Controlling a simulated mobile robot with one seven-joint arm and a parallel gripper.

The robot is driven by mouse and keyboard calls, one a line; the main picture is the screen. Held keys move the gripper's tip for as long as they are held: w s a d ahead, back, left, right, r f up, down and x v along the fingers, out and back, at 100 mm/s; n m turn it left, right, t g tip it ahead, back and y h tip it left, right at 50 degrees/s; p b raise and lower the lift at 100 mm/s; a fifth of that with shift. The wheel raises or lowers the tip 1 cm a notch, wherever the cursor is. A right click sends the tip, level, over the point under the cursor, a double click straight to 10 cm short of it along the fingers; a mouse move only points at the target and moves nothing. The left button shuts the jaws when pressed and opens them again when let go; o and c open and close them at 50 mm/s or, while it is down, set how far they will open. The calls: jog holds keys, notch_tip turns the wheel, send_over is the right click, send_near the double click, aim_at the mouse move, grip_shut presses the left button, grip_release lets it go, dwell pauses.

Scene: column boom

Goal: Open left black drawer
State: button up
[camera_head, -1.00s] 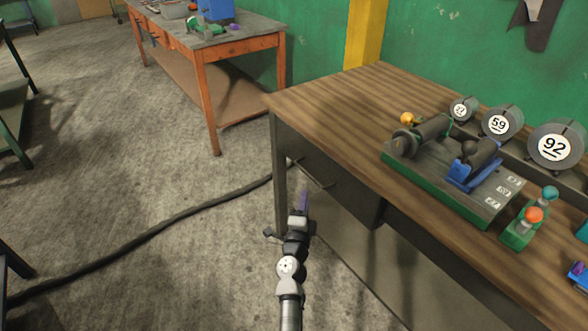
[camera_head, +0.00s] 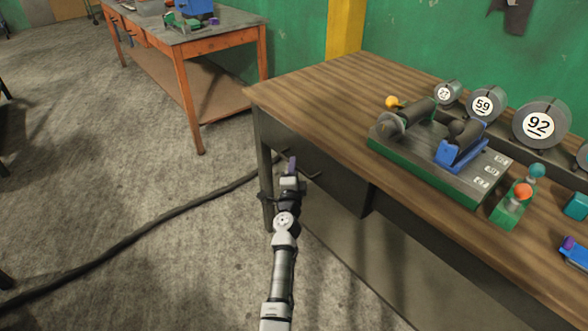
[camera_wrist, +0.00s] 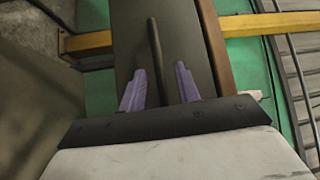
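The left black drawer (camera_head: 335,183) is under the left end of the wooden workbench (camera_head: 330,95) and looks shut. Its front also shows in the wrist view (camera_wrist: 185,30). Its dark bar handle (camera_wrist: 154,45) runs lengthwise in the wrist view, between the two purple fingers of my gripper (camera_wrist: 160,85). The fingers are apart, with a gap visible on each side of the bar. Whether either finger touches the handle I cannot tell. In the head view my gripper (camera_head: 292,165) is in front of the drawer, and the handle is partly hidden.
A green-based fixture (camera_head: 430,160) and several numbered round weights, one marked 92 (camera_head: 540,125), stand on the bench. A bench leg (camera_head: 266,175) is just left of my gripper. A black cable (camera_head: 150,225) lies on the floor. An orange table (camera_head: 190,75) stands behind.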

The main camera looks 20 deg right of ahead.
jog(key=shift+x, duration=0.8)
grip_shut()
